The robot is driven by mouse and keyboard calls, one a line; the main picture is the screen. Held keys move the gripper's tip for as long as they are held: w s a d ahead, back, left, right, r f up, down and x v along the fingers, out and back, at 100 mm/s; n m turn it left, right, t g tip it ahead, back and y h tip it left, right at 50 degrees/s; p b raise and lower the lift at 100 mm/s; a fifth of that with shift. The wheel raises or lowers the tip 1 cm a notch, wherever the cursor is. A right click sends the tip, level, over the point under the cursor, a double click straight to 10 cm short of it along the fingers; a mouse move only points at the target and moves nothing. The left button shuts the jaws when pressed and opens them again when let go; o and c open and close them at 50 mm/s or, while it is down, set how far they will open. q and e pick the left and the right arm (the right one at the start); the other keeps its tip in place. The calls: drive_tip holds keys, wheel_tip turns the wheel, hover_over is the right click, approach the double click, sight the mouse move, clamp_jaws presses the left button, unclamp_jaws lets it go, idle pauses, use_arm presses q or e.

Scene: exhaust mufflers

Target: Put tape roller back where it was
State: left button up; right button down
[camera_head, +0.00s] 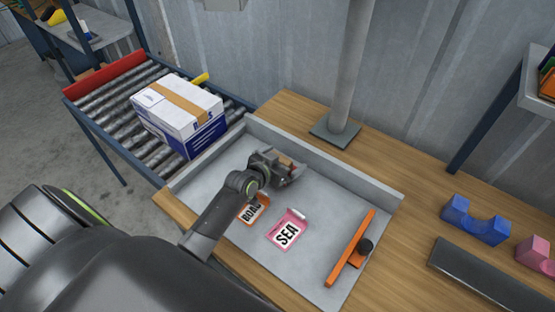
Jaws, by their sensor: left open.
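My left gripper (288,169) is over the grey tray (330,190), near its back wall, with its jaws open. A small brownish thing (284,160) shows at the jaws; I cannot tell whether it is the tape roller or whether it touches the fingers. No other thing can be surely told as the tape roller. A pink SEA label (287,231) and an orange BOAT-like label (254,209), partly hidden by my arm, lie in the tray. My right gripper is not in view.
A taped white and blue box (180,113) stands on the roller conveyor (100,97) at left. An orange bar with a black knob (351,247) lies at the tray's right. A blue cradle (475,221) and a dark bar (488,275) are on the wooden table. A post (348,70) stands behind.

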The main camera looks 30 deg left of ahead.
use_arm(q)
drive_tip(key=v, duration=1.2)
drive_tip(key=shift+r+b, duration=0.1)
drive_tip(key=shift+b, duration=0.3)
